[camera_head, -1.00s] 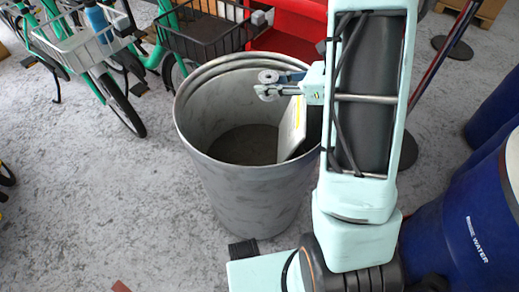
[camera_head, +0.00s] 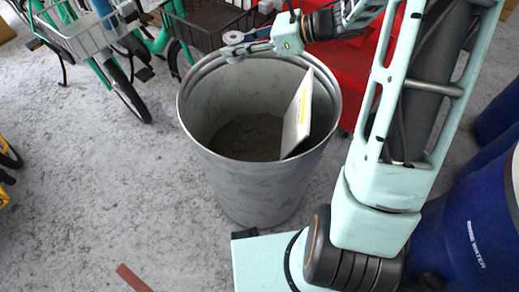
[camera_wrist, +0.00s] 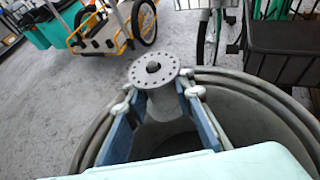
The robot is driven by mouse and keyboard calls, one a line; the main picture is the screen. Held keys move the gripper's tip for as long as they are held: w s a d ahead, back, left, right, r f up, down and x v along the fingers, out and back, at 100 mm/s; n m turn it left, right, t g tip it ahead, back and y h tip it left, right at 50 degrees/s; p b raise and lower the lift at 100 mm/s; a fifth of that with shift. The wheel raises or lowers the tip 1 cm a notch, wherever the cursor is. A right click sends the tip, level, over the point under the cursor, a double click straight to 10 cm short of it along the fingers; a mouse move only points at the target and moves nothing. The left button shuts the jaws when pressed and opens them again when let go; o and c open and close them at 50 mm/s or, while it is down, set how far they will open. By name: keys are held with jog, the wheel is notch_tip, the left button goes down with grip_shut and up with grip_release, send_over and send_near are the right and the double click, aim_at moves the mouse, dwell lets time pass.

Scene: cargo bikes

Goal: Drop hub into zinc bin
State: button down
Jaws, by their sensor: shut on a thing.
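The hub (camera_wrist: 154,70) is a grey metal piece with a round, holed flange and a narrower barrel. My gripper (camera_wrist: 158,97) is shut on it, one finger on each side of the barrel. In the head view my gripper (camera_head: 236,49) is at the bin's far rim, and the hub (camera_head: 232,38) looks small there. The zinc bin (camera_head: 245,185) is a tall, round, grey open bin standing upright on the floor. In the wrist view its rim (camera_wrist: 245,83) curves behind the hub and fingers. The height of the hub above the rim is hard to tell.
A white panel with a yellow mark (camera_head: 297,115) leans inside the bin at the right. Green bikes with baskets (camera_head: 75,38) stand behind and left. A red object (camera_head: 350,85) is behind the bin. Blue drums (camera_head: 465,235) stand at right.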

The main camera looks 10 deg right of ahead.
notch_tip(320, 180, down, 6)
jog(key=b, duration=0.2)
jog(key=shift+b, duration=0.4)
jog(key=c, duration=1.6)
grip_release()
jog(key=shift+r, duration=0.1)
jog(key=v, duration=1.2)
